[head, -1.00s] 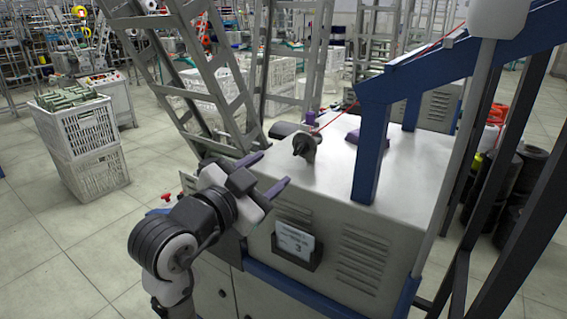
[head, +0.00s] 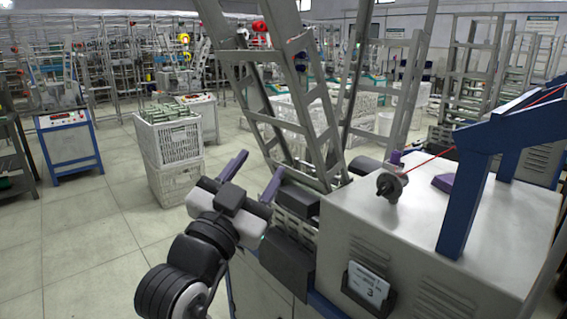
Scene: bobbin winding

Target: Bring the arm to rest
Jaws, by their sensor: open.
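My gripper (head: 254,172) is open, with its two purple fingers spread wide and nothing between them. It is raised to the left of the winding machine (head: 440,230), apart from it as far as I can tell. My arm comes up from the bottom of the view, with dark and white joints. The machine's spindle (head: 391,184) stands at the near left of its top, and a red thread (head: 445,152) runs to it from the blue frame. A bobbin on the spindle cannot be made out clearly.
A grey metal rack (head: 290,100) leans up behind my gripper. A blue-framed cabinet (head: 70,145) stands at far left. The tiled floor (head: 90,240) at lower left is clear.

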